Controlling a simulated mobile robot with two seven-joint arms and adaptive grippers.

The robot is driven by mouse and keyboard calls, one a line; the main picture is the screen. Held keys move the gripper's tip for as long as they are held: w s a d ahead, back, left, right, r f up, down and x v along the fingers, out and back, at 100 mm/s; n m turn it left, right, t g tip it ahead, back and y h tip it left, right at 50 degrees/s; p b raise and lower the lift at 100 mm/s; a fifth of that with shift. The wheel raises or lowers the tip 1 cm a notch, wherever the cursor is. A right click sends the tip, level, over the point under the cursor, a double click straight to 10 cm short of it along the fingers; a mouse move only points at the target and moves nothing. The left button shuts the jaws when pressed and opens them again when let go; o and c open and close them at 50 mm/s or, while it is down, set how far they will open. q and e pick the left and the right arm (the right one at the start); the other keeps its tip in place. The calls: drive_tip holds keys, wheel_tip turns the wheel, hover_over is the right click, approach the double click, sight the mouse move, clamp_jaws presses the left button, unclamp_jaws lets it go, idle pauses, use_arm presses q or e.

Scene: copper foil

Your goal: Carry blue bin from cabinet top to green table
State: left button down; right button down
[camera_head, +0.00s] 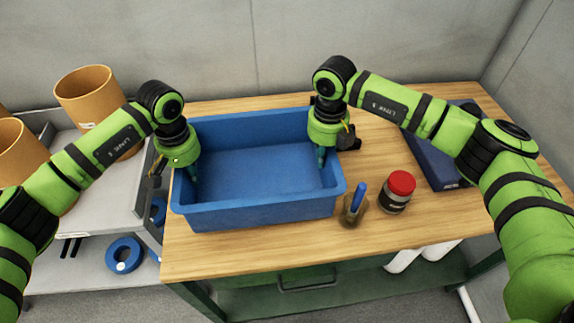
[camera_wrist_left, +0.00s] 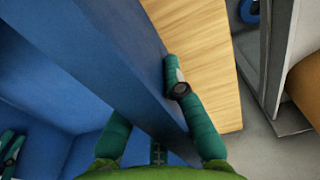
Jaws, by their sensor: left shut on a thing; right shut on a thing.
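The blue bin (camera_head: 262,214) is an empty open rectangular tub on the wooden top of a green-framed cabinet or table (camera_head: 420,238). My left gripper (camera_head: 192,178) is shut on the bin's left wall, with one finger inside and one outside. In the left wrist view the bin wall (camera_wrist_left: 125,60) runs between the fingers of my left gripper (camera_wrist_left: 160,130). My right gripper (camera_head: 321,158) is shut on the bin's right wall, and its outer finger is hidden. The bin looks level; I cannot tell whether it is resting or slightly raised.
A jar with a red lid (camera_head: 398,190) and a small holder with a blue-handled tool (camera_head: 355,206) stand close to the bin's right front corner. A dark blue case (camera_head: 432,150) lies at the right. At the left, a grey shelf unit (camera_head: 95,190) holds tan cylinders (camera_head: 88,98) and blue rings (camera_head: 124,254).

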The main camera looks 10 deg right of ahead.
sight(198, 188)
drive_tip(key=shift+f, duration=0.1)
